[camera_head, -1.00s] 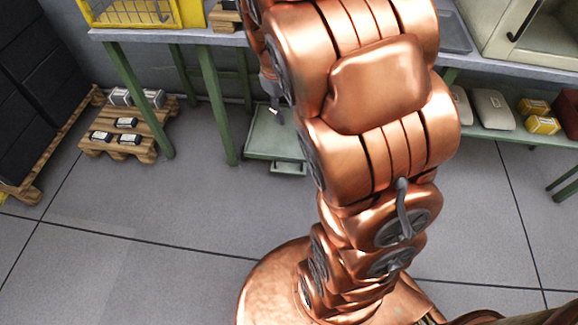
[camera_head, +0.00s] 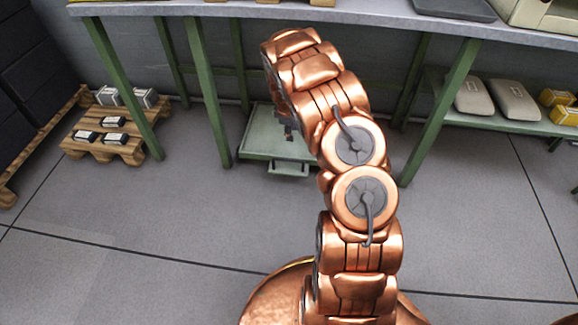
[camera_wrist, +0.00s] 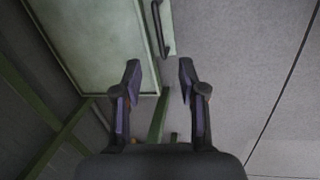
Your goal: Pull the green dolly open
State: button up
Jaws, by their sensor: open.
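The green dolly (camera_head: 258,146) is a flat pale-green platform low on the floor under the workbench, between its green legs. A small green handle piece (camera_head: 288,169) sticks out from its front edge. In the wrist view the dolly top (camera_wrist: 100,45) fills the upper left, and a dark bar handle (camera_wrist: 160,30) runs along its edge. My gripper (camera_wrist: 157,75) is open and empty, with the handle beyond its fingertips and apart from them. In the head view my gripper (camera_head: 289,131) shows small and dark over the dolly, and my copper arm hides the dolly's right part.
The workbench (camera_head: 180,8) spans the back on green legs (camera_head: 208,95), which stand on both sides of the dolly. A wooden pallet with small boxes (camera_head: 128,150) lies at left. A low shelf (camera_head: 540,125) holds bags and yellow boxes at right. The floor in front is clear.

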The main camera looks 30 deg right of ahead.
jog(key=n+b, duration=0.2)
jog(key=b, duration=0.2)
send_near(289, 160)
jog(key=shift+t+y, duration=0.3)
jog(key=shift+t, duration=0.1)
jog(key=f+b, duration=0.1)
jog(key=f, duration=0.1)
jog(key=d+f+b, duration=0.1)
jog(key=f, duration=0.2)
jog(key=f+b, duration=0.1)
jog(key=f, duration=0.2)
jog(key=shift+w+d+f, duration=0.15)
jog(key=shift+w+d, duration=0.2)
jog(key=shift+c, duration=0.2)
grip_shut()
